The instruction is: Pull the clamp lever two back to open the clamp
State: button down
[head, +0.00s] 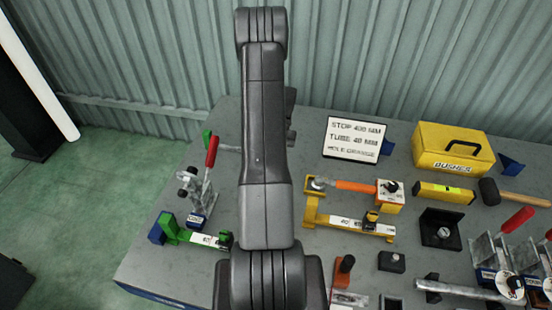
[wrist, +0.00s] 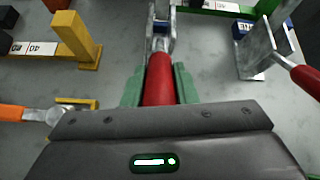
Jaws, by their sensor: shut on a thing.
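In the wrist view, my gripper (wrist: 159,88) has its two green fingers on both sides of a red lever handle (wrist: 159,77) and is shut on it. The handle runs up the picture into a grey metal toggle clamp (wrist: 160,28), partly cut off at the top edge. A second clamp (wrist: 256,52) with a red handle (wrist: 307,79) stands apart at the right. In the head view, my arm hides my gripper and the held lever. A red-handled clamp (head: 200,188) shows left of my arm. I cannot tell from labels which lever is number two.
Yellow brackets (head: 340,221) and an orange-handled tool (head: 345,185) lie right of my arm. A green bracket (head: 190,236) lies left. A sign (head: 354,139), a yellow box (head: 452,150) and more red-handled clamps (head: 497,263) stand farther right. A corrugated wall (head: 345,50) closes the back.

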dwell(0.3)
jog(key=c, duration=1.1)
grip_release()
jog(key=shift+f, duration=0.1)
jog(key=shift+c, duration=0.2)
jog(key=b+v, duration=0.2)
jog(key=v, duration=0.5)
jog(key=shift+w, duration=0.3)
jog(key=shift+s, duration=0.1)
